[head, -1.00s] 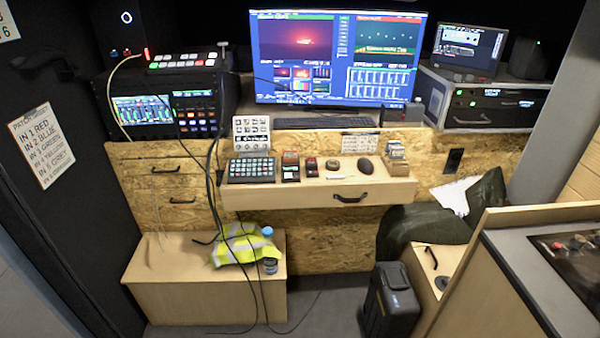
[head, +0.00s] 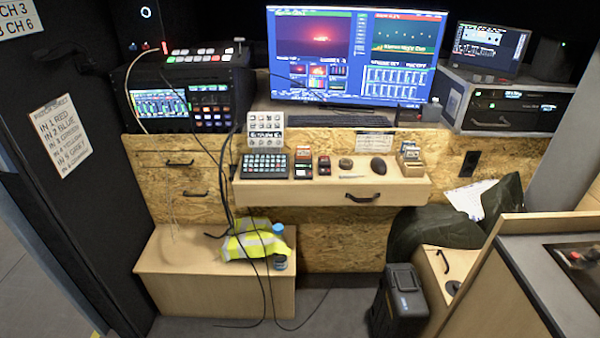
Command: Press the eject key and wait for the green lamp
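I cannot make out which key is the eject key at this size. Candidate places are the rack unit (head: 510,106) at the right, which has small green lit displays, and the black keypad (head: 264,166) on the wooden shelf. A switcher panel (head: 200,56) with red, white and green keys lies on top of the left rack. I cannot tell whether any green light is the lamp. Neither of my grippers is in view.
The shelf (head: 400,190) has a drawer handle. A wooden bench (head: 190,285) holds a yellow vest (head: 255,243) and blue-capped bottle (head: 279,262). Cables hang to the floor. A black case (head: 398,300) and counter (head: 540,265) stand right. Grey floor shows between bench and case.

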